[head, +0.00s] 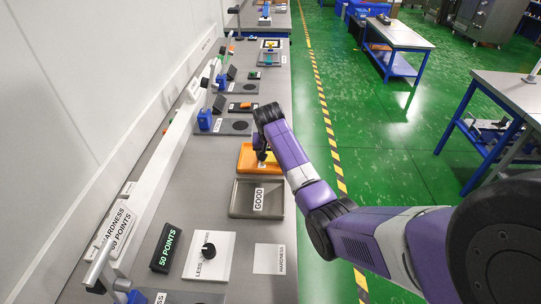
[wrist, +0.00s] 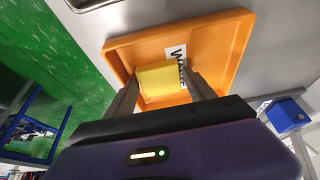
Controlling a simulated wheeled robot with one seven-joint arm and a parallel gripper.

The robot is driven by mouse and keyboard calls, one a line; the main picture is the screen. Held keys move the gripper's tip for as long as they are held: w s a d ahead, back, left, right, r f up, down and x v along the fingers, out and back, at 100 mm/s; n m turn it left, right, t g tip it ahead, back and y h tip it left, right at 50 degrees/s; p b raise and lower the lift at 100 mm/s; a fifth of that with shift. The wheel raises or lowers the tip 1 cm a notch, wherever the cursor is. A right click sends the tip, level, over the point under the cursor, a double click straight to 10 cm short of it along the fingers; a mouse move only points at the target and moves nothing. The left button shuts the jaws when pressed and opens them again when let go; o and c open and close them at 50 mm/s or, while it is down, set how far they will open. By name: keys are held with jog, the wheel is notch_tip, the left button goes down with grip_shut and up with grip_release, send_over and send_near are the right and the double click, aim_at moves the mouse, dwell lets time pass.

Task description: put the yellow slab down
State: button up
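The yellow slab (wrist: 162,84) shows in the wrist view between the two fingers of my gripper (wrist: 162,80), with a finger against each side. It is over the orange tray (wrist: 119,46), in front of a white label with black lettering that it partly covers. I cannot tell whether the slab touches the tray floor. In the head view my gripper (head: 262,156) is low over the right part of the orange tray (head: 241,168). The slab cannot be made out there, hidden by the gripper and arm.
A grey tray labelled GOOD (head: 240,209) lies just nearer on the bench. A white plate with a black knob (head: 208,251) and a 50 POINTS sign (head: 166,248) are nearer still. Blue-based stands (head: 204,120) line the left side. Green floor lies to the right.

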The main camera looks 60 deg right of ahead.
jog(key=shift+r, duration=0.15)
jog(key=v, duration=1.2)
jog(key=shift+b, duration=0.3)
